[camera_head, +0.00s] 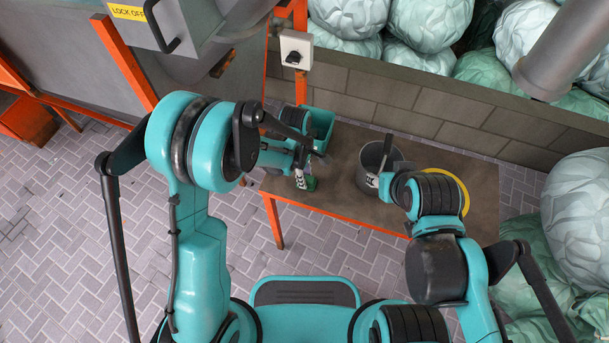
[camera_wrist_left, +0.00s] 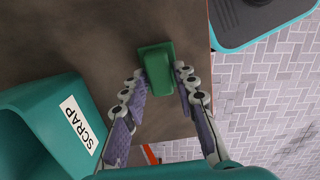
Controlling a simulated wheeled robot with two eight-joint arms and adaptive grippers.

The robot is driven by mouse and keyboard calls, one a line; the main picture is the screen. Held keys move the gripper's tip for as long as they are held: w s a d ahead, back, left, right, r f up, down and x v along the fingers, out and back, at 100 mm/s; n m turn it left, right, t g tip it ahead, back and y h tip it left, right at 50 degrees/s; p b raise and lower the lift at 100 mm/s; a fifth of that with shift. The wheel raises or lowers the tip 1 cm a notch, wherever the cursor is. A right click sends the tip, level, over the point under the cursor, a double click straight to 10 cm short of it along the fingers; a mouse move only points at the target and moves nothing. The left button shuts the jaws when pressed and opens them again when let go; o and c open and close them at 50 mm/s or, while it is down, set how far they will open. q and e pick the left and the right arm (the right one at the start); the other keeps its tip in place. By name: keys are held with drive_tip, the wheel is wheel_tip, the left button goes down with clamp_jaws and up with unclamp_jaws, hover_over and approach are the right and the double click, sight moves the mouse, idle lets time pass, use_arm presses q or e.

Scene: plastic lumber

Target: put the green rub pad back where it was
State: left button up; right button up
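The green rub pad (camera_wrist_left: 157,72) lies on the brown table top in the left wrist view, near the table's edge. A small green part of it shows in the head view (camera_head: 311,184), beside my left gripper. My left gripper (camera_wrist_left: 160,76) is open, with its fingertips on either side of the pad. A gap shows on the left side; the right fingertip is close to the pad, and I cannot tell if it touches. My right gripper (camera_head: 373,180) is at the grey bucket (camera_head: 368,158); its fingers are too small to read.
A teal bin labelled SCRAP (camera_wrist_left: 45,115) stands beside my left gripper, at the back left of the table (camera_head: 345,205) in the head view. A yellow ring (camera_head: 463,190) lies at the table's right, partly behind my right arm. A block wall (camera_head: 440,108) closes off the back.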

use_arm(q)
drive_tip(key=shift+o, duration=0.3)
drive_tip(key=shift+d, duration=0.1)
drive_tip(key=shift+r, duration=0.1)
drive_tip(key=shift+r+p, duration=0.2)
drive_tip(key=shift+p, duration=0.1)
drive_tip(key=s+a+r+m+t+p, duration=0.1)
drive_tip(key=a+r+m+p, duration=0.15)
drive_tip(key=r, duration=0.65)
drive_tip(key=s+a+r+m+t+p, duration=0.15)
drive_tip(key=a+r, duration=0.25)
drive_tip(key=r, duration=0.6)
drive_tip(key=s+a+r+m+t+y, duration=0.1)
drive_tip(key=s+a+r+m+t, duration=0.4)
drive_tip(key=s+a+m, duration=0.5)
drive_tip(key=shift+a+r+m, duration=0.3)
drive_tip(key=shift+a+r, duration=0.2)
drive_tip(key=shift+r, duration=0.1)
